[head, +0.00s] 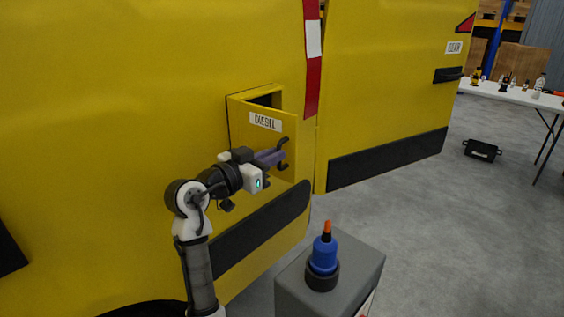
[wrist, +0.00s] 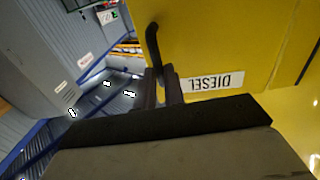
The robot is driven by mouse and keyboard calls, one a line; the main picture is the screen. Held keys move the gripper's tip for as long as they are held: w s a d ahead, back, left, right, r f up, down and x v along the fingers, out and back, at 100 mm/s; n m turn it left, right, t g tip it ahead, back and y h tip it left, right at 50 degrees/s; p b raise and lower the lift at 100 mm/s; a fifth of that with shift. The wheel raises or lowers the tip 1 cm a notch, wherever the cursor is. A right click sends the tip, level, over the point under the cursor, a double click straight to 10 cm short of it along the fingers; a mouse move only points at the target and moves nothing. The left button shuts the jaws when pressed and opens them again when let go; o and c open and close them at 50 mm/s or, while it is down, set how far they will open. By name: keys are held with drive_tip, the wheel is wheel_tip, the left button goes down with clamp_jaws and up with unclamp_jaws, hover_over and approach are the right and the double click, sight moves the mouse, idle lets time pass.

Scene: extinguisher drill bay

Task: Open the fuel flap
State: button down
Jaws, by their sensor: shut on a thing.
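The fuel flap (head: 272,142) is a yellow door marked DIESEL on the side of a yellow vehicle. It stands partly open, swung out from its recess, with a dark gap showing at its top. My gripper (head: 282,156) is at the flap's outer face, on the dark curved handle (head: 284,142). In the wrist view the flap (wrist: 215,55) fills the upper middle with its label upside down, and the black handle (wrist: 152,45) runs down between the fingers, which are shut on it. The inside of the recess is mostly hidden behind the flap.
A grey pedestal (head: 345,272) with a blue bottle (head: 323,254) with an orange tip stands close in front, right of my arm. A white table (head: 510,96) with several bottles and a black crate (head: 482,150) on the floor are at the far right. The floor between is clear.

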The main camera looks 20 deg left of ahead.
drive_tip(key=shift+s+a, duration=0.25)
drive_tip(key=shift+a, duration=0.05)
drive_tip(key=c, duration=1.5)
unclamp_jaws()
drive_tip(key=shift+a, duration=0.15)
drive_tip(key=b+v, duration=0.3)
drive_tip(key=v, duration=1)
drive_tip(key=shift+s, duration=0.45)
